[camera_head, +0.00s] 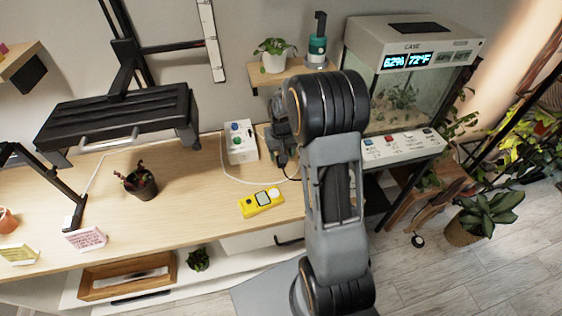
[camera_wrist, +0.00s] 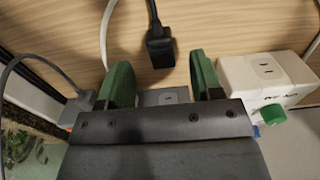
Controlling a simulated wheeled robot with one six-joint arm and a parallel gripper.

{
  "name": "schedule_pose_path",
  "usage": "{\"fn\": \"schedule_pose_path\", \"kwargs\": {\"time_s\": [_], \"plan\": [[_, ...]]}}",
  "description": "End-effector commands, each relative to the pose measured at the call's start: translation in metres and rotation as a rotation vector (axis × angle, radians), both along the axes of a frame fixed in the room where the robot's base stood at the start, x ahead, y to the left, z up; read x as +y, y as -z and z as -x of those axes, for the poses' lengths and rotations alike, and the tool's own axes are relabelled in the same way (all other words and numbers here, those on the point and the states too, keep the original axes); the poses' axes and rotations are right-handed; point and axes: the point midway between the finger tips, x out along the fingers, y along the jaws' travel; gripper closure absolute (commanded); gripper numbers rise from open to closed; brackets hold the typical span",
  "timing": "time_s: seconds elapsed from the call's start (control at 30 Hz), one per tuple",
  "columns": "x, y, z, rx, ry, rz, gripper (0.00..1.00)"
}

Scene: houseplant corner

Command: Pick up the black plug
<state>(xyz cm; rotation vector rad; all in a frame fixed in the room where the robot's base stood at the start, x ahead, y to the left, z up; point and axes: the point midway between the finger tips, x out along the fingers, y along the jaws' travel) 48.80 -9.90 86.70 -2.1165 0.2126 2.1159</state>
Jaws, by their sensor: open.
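The black plug (camera_wrist: 160,48) lies on the wooden tabletop in the wrist view, its cord running up out of the picture. In the head view a small dark shape (camera_head: 283,161) just below my gripper, with a dark cord, looks like this plug. My gripper (camera_wrist: 162,75) is open, with one green finger to each side of the picture's middle. The plug appears between and slightly beyond the fingertips, not held. My arm hides part of the table in the head view.
A white socket box (camera_wrist: 265,78) with a green knob stands right of the fingers in the wrist view. A grey socket block (camera_wrist: 165,97) shows behind the jaws, and a grey plug (camera_wrist: 82,106) is at left. A yellow meter (camera_head: 262,202) and a terrarium (camera_head: 405,90) are nearby.

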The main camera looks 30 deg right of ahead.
Motion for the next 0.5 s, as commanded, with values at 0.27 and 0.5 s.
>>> {"fn": "schedule_pose_path", "kwargs": {"time_s": [0.27, 0.5], "plan": [[0.001, 0.032, 0.000, 0.001, 0.000, 0.000, 0.40], [0.001, 0.036, 0.000, 0.000, 0.000, 0.000, 0.40]]}}
